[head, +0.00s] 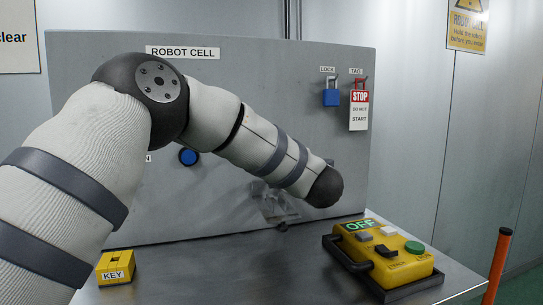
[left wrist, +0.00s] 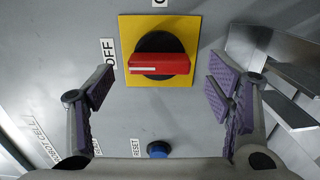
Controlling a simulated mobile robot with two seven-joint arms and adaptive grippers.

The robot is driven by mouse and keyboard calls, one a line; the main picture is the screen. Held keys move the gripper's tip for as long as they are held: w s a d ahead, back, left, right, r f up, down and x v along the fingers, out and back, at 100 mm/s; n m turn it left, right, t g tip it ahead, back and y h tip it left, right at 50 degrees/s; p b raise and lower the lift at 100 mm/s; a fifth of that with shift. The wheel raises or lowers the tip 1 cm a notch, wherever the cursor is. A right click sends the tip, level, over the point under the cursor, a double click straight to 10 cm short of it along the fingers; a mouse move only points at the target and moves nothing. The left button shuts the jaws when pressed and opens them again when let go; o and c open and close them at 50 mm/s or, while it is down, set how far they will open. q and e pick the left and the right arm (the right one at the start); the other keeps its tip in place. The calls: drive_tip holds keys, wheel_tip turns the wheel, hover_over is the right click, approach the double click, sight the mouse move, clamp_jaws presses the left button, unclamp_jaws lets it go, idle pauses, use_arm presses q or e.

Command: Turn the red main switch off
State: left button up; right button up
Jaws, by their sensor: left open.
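The red main switch (left wrist: 160,64) shows in the left wrist view, on a yellow plate (left wrist: 133,32) on the grey panel. Its handle lies level in that view, with a white mark at its left end, on the side of the OFF label (left wrist: 108,52). My left gripper (left wrist: 161,84) is open, one finger on each side of the switch. No contact with the handle is visible. In the head view my left arm hides the switch and most of the gripper. My right gripper is not in view.
A blue button (head: 188,157) is on the panel; a blue padlock (head: 331,97) and a STOP tag (head: 359,110) hang at its upper right. A yellow key block (head: 115,283) and a yellow pendant (head: 400,266) sit on the metal table. Metal brackets (left wrist: 275,50) stand right of the switch.

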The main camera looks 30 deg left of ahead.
use_arm(q)
drive_tip(key=v, duration=0.9)
drive_tip(key=shift+s+d, duration=0.25)
drive_tip(key=shift+s, duration=0.05)
